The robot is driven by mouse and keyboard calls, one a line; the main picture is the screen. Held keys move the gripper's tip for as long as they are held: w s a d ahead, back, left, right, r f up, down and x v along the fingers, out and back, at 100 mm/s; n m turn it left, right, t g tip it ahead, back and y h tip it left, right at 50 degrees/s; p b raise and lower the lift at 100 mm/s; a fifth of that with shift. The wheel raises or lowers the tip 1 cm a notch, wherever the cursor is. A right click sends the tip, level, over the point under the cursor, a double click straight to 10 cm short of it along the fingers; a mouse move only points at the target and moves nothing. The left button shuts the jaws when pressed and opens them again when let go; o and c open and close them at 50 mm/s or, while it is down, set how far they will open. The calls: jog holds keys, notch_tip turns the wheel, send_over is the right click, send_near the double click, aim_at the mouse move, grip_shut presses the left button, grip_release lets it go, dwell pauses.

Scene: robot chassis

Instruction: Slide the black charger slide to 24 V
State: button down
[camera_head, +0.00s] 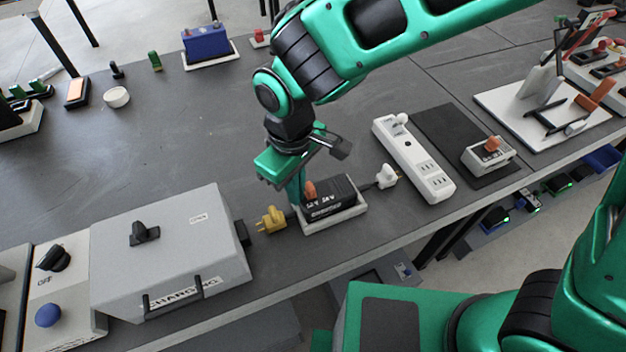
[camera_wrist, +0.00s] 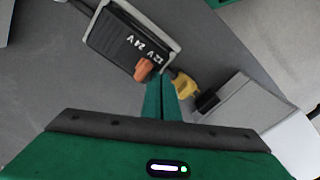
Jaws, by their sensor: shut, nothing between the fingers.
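The black charger (camera_head: 334,201) sits in a light tray on the bench, with 12 V and 24 V labels on its face. Its orange slide (camera_head: 310,188) is beside the 12 V label, at the left end in the head view. In the wrist view, the charger (camera_wrist: 115,37) is at top centre and the orange slide (camera_wrist: 143,69) is on its near edge. My gripper (camera_head: 299,199) is shut and empty, pointing down just left of the slide. Its fingertips (camera_wrist: 161,84) show beside the slide in the wrist view; I cannot tell whether they touch it.
A yellow plug (camera_head: 271,219) lies left of the charger, beside a large grey charging box (camera_head: 175,255). A white plug (camera_head: 386,177) and a white power strip (camera_head: 415,160) are to the right. The bench behind and left of my gripper is mostly clear.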

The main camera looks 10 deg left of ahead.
jog(key=shift+d+f, duration=0.35)
jog(key=shift+f, duration=0.1)
jog(key=shift+s+a+r, duration=0.1)
jog(key=shift+s+a, duration=0.35)
jog(key=shift+a, duration=0.15)
jog(key=shift+w+a+r, duration=0.1)
jog(key=shift+w+r, duration=0.35)
jog(key=shift+w, duration=0.1)
notch_tip(320, 180, up, 6)
jog(key=shift+s, duration=0.25)
dwell(0.5)
